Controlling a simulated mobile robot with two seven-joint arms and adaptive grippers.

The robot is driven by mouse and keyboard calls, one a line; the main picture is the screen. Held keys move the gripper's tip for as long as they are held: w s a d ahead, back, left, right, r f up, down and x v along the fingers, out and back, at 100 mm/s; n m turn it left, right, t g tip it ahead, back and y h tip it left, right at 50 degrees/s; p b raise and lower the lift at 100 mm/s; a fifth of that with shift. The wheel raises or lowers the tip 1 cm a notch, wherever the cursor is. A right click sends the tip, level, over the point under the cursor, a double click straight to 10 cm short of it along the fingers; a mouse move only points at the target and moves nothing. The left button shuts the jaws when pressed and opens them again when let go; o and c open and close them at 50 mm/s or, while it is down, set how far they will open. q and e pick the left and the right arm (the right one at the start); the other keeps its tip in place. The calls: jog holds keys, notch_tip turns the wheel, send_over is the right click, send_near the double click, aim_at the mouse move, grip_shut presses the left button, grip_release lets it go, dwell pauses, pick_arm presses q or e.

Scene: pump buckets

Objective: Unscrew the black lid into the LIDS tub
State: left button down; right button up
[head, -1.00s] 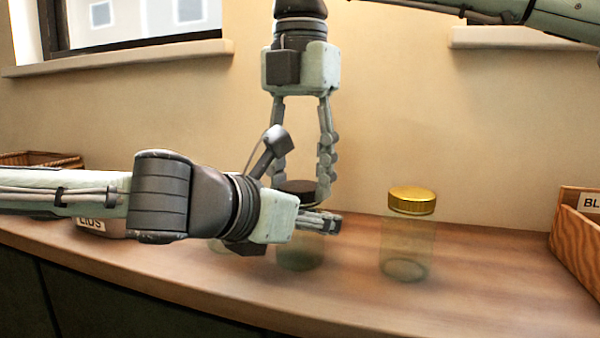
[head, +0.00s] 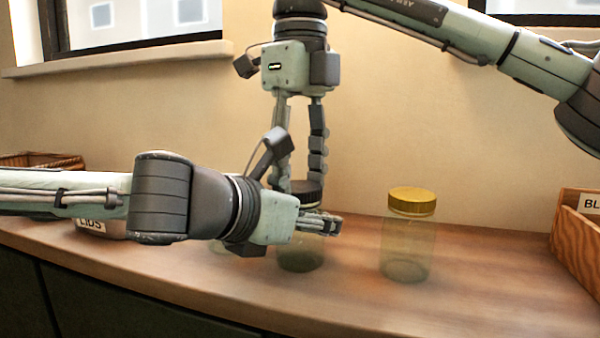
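The black lid (head: 309,188) sits on top of a clear greenish jar (head: 300,262) that stands upright on the counter. My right gripper (head: 301,180) points straight down from above, its fingers on either side of the lid and closed against it. My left gripper (head: 318,222) comes in level from the left across the upper part of the jar, its fingers around the jar, and hides much of it.
A clear jar with a gold lid (head: 411,203) stands to the right on the counter (head: 480,290). A wooden crate with a partly cut-off label (head: 580,228) is at the right edge. A wicker basket (head: 40,160) is at the back left.

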jog(key=o, duration=0.3)
jog(key=shift+o, duration=0.2)
jog(key=shift+s+a, duration=0.1)
